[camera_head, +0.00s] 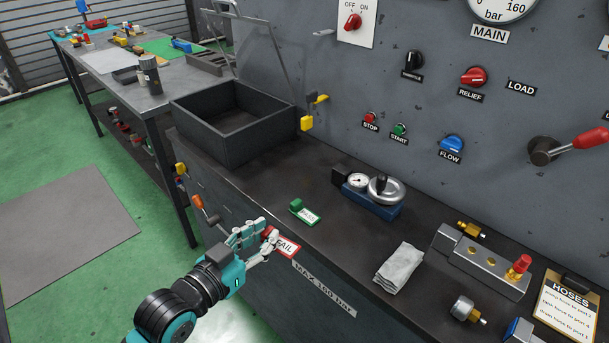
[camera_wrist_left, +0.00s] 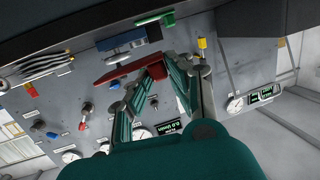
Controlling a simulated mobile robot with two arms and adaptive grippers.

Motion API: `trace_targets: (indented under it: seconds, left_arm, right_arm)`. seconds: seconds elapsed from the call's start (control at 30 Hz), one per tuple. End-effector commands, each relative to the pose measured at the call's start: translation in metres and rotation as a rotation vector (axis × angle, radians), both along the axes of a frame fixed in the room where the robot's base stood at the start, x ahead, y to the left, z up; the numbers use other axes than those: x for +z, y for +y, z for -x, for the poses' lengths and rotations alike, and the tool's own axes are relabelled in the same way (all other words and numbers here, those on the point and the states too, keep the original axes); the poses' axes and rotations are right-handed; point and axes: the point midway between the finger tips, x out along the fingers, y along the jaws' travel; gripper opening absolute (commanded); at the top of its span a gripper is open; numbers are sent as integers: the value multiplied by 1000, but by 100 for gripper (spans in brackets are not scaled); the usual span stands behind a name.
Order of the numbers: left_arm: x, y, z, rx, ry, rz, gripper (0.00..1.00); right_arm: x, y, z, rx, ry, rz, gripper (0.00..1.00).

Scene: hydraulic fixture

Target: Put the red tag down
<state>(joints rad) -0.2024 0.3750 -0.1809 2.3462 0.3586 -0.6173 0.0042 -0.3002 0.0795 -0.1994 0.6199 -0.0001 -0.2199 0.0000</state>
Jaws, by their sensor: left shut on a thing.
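The red tag (camera_head: 286,246), with a white face reading FAIL, is at the front edge of the dark bench. My left gripper (camera_head: 268,240) comes in from the lower left and is shut on the red tag's near left end. In the left wrist view the red tag (camera_wrist_left: 125,71) lies across the fingertips of my left gripper (camera_wrist_left: 150,76). I cannot tell whether the tag touches the bench top. My right gripper is out of view.
A green tag (camera_head: 304,211) lies just behind the red one. A blue gauge block (camera_head: 372,203), a grey cloth (camera_head: 400,268) and a metal manifold (camera_head: 481,263) stand to the right. An open dark bin (camera_head: 205,139) is at the back left. Bare bench lies between bin and gauge.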

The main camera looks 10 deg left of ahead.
Motion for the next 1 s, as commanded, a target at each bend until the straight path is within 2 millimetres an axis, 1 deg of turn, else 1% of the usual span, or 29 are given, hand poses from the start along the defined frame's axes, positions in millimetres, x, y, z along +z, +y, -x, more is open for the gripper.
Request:
trace_targets:
  seconds: [0.17, 0.27, 0.37, 0.5, 0.7, 0.77, 0.83, 1.0]
  left_arm:
    - [4, 3, 2, 24, -6, 9, 0]
    - [11, 6, 3, 85, -14, 19, 0]
    - [18, 14, 6, 176, -22, 26, 0]
    - [23, 31, 11, 305, -17, 21, 0]
    - [23, 47, 20, 418, 0, 4, 0]
    - [20, 49, 25, 430, 4, 1, 0]
    - [14, 50, 35, 435, 7, -2, 0]
    - [-1, 49, 69, 434, 9, -4, 0]
  right_arm:
    - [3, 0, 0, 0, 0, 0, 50]
    - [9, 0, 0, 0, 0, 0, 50]
    - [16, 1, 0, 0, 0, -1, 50]
    - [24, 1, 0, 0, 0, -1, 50]
    - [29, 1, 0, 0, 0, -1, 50]
    - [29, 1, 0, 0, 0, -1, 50]
    - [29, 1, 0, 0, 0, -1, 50]
    - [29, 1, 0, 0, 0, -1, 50]
